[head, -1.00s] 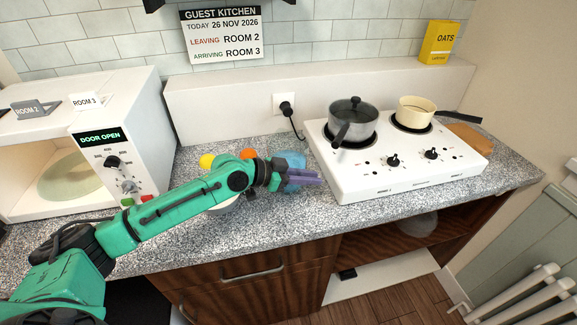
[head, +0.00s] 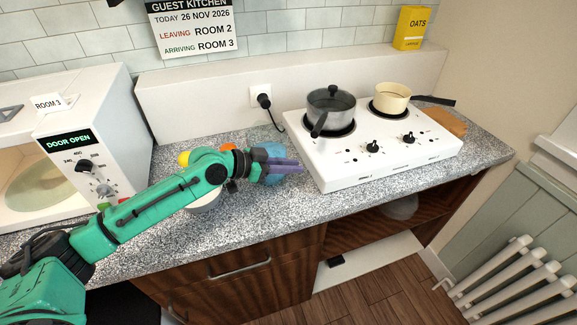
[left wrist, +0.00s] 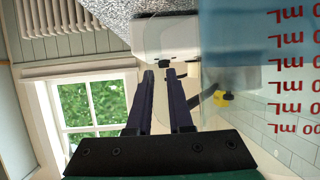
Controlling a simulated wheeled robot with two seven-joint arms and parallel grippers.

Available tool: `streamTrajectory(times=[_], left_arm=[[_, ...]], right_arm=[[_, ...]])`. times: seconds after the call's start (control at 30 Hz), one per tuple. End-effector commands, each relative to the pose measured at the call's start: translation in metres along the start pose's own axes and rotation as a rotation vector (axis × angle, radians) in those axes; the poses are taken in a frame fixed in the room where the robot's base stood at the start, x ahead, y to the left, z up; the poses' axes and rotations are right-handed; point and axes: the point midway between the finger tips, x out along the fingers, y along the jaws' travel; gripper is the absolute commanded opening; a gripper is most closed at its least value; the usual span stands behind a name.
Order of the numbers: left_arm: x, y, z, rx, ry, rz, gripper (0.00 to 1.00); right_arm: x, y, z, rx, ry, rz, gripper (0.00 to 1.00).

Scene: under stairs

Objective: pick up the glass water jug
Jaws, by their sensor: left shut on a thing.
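The glass water jug (head: 272,148) is clear with a bluish tint and stands on the speckled counter, left of the white hob. In the head view my left gripper (head: 300,166) covers much of it. In the left wrist view the jug (left wrist: 245,90) fills the right side, with red ML marks on its wall. My left gripper's purple fingers (left wrist: 161,76) are close together beside the jug wall, shut on its clear handle; the glass makes the exact contact hard to see. My right gripper is not in view.
The white hob (head: 345,172) carries a lidded grey pot (head: 330,108) and a cream pan (head: 391,97). A white bowl (head: 205,203) and fruit sit partly behind my left arm. The microwave (head: 62,112) at the left has its door open. The counter front (head: 260,222) is clear.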

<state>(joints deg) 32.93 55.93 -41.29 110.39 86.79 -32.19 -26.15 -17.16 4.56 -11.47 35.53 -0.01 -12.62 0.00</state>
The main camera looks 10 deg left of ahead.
Motion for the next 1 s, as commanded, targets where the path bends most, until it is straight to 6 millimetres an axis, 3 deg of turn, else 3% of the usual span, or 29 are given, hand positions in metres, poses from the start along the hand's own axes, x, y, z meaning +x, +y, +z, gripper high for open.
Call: streamTrajectory(times=[0.37,1.0], left_arm=[[-0.017,-0.001,-0.043,0.013,0.012,-0.004,0.00],[-0.055,0.000,-0.134,0.012,0.013,-0.005,0.00]], right_arm=[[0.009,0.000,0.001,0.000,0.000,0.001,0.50],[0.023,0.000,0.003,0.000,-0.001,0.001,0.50]])
